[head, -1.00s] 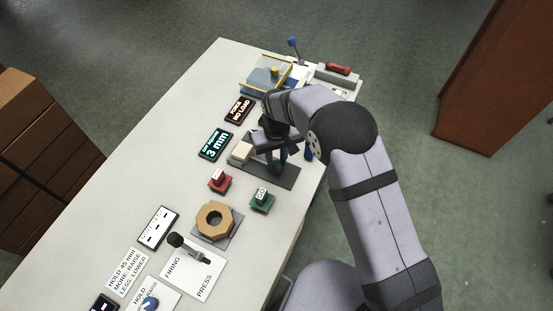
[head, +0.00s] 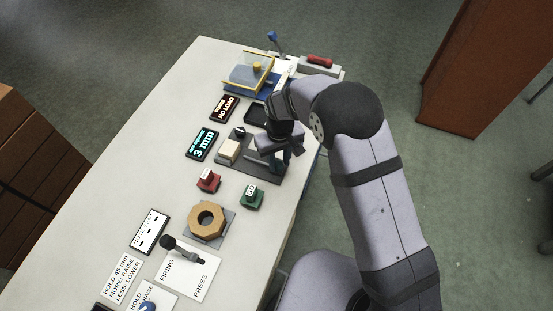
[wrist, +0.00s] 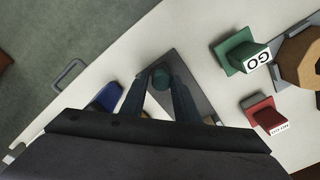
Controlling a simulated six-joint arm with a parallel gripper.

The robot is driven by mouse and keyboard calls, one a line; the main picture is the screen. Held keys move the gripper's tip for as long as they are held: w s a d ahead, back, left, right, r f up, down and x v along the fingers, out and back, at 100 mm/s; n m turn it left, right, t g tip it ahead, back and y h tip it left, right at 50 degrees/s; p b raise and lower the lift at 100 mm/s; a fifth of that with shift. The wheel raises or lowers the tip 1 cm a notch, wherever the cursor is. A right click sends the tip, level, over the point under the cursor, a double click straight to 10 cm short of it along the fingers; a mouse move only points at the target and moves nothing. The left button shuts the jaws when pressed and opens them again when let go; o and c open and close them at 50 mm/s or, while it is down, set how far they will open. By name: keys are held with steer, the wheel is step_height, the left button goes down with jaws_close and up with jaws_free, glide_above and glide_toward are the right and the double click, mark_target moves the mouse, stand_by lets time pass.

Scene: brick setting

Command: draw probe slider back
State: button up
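The probe slider's dark grey base plate (head: 262,172) lies on the table, with a cream block (head: 229,150) and a small black knob (head: 240,131) at its far-left side. My gripper (head: 281,166) is low over the plate's right part and hides that part in the head view.
A red button (head: 208,180), a green GO button (head: 252,196) and a tan octagonal ring (head: 207,221) stand nearby. A display reads 3 mm (head: 202,144). A blue object (wrist: 106,97) and a grey handle (wrist: 68,75) lie near the table edge.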

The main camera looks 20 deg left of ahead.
mark_target(280, 164)
steer(key=shift+o, duration=1.3)
steer(key=shift+d, duration=0.2)
steer(key=shift+a, duration=0.15)
steer(key=shift+r, duration=0.1)
steer(key=shift+r+b, duration=0.3)
steer(key=shift+r, duration=0.4)
steer(key=shift+r+b, duration=0.65)
steer(key=shift+r, duration=2.25)
